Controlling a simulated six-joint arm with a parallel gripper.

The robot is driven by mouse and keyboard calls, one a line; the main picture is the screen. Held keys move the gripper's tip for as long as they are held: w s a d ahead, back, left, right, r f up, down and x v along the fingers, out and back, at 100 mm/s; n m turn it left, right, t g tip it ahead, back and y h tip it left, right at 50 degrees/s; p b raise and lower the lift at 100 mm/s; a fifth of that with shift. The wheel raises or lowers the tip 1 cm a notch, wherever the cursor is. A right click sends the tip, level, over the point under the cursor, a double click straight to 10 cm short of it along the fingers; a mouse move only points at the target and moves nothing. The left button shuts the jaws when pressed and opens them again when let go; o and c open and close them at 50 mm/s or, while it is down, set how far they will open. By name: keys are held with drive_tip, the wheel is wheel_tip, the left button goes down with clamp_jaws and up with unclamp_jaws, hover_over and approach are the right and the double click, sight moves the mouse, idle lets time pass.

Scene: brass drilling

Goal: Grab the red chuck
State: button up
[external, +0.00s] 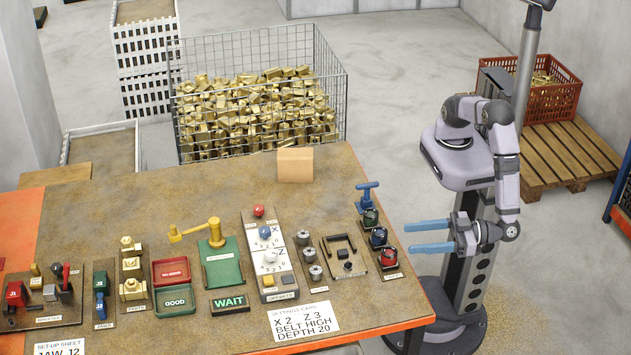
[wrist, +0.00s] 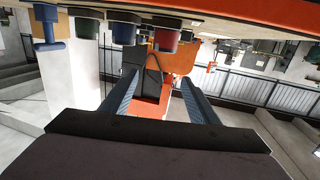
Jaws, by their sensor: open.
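The red chuck (external: 388,258) stands at the right edge of the table, nearest the front in a short row with a blue chuck (external: 378,237) and a green chuck (external: 370,217). In the wrist view, the red chuck (wrist: 165,39) shows near the top, right of the blue one. My gripper (external: 408,239) is open and empty, with two long blue fingers pointing left toward the row. In the wrist view, my gripper (wrist: 157,78) has its fingers spread, and the red chuck appears above the gap between them. I see no contact.
A blue T-handled tool (external: 367,195) stands behind the green chuck. A black fixture (external: 345,254) lies left of the row. A settings card (external: 303,320) lies at the front. The table's orange edge (external: 428,310) is at the right, with open floor beyond it.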

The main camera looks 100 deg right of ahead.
approach(388, 255)
wheel_tip(388, 255, down, 3)
drive_tip(key=w+d, duration=0.2)
drive_tip(key=shift+w+d+r+p, duration=0.1)
drive_tip(key=shift+w+d+p, duration=0.15)
drive_tip(key=shift+w, duration=0.25)
drive_tip(key=shift+w+d+r+p, duration=0.1)
drive_tip(key=shift+w+d+p, duration=0.1)
drive_tip(key=shift+w, duration=0.3)
drive_tip(key=shift+w+d+r+p, duration=0.1)
drive_tip(key=shift+w+p, duration=0.4)
drive_tip(key=p+x, duration=0.1)
drive_tip(key=x, duration=0.2)
drive_tip(key=shift+w+r, duration=0.1)
drive_tip(key=shift+w, duration=0.05)
drive_tip(key=shift+w+p, duration=0.35)
drive_tip(key=shift+w, duration=0.1)
clamp_jaws()
drive_tip(key=shift+r+b, duration=1.05)
drive_tip(key=shift+r, duration=3.9)
